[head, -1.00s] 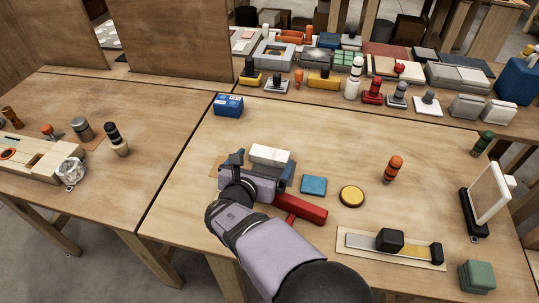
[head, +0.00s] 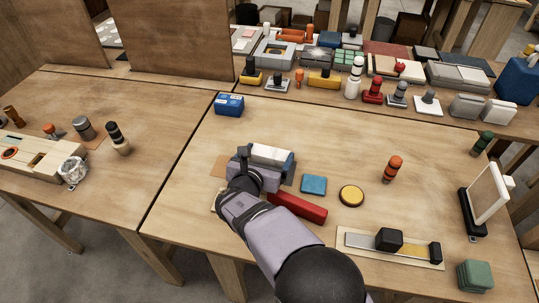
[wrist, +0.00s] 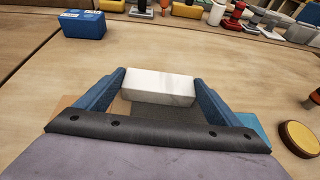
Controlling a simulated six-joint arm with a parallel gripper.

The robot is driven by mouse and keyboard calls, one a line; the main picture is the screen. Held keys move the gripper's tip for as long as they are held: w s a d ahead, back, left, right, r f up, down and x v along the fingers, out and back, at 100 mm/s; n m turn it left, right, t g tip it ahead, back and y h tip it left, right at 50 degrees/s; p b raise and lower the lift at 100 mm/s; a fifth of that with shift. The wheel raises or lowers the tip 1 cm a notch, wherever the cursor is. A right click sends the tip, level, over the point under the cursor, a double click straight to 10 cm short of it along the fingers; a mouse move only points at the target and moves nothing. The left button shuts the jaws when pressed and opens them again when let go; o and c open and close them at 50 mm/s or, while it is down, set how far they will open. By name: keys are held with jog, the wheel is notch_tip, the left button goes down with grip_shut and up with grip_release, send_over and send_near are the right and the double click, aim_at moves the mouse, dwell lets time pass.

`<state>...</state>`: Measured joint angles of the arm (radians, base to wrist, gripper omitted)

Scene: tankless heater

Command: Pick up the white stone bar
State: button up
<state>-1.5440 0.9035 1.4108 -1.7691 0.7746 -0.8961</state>
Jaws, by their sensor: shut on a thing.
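The white stone bar (head: 270,154) is a pale block with faint grey veins. In the wrist view the bar (wrist: 158,87) lies crosswise between the two blue fingers of my gripper (wrist: 160,92), with a finger at each end. My gripper (head: 268,163) is shut on the bar at the left middle of the near table. A dark grey surface shows just below the bar in the wrist view. I cannot tell whether the bar still touches what is under it. My wrist hides the near side of the bar in the head view.
Around my gripper on the table are a red bar (head: 298,207), a blue square block (head: 313,184) and a yellow-topped disc (head: 351,195). A blue box (head: 229,105) stands behind to the left. The table between that box and the striped orange piece (head: 392,169) is mostly clear.

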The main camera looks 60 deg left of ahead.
aim_at(269, 157)
jog(key=shift+r, duration=0.15)
notch_tip(269, 157, up, 10)
dwell(0.5)
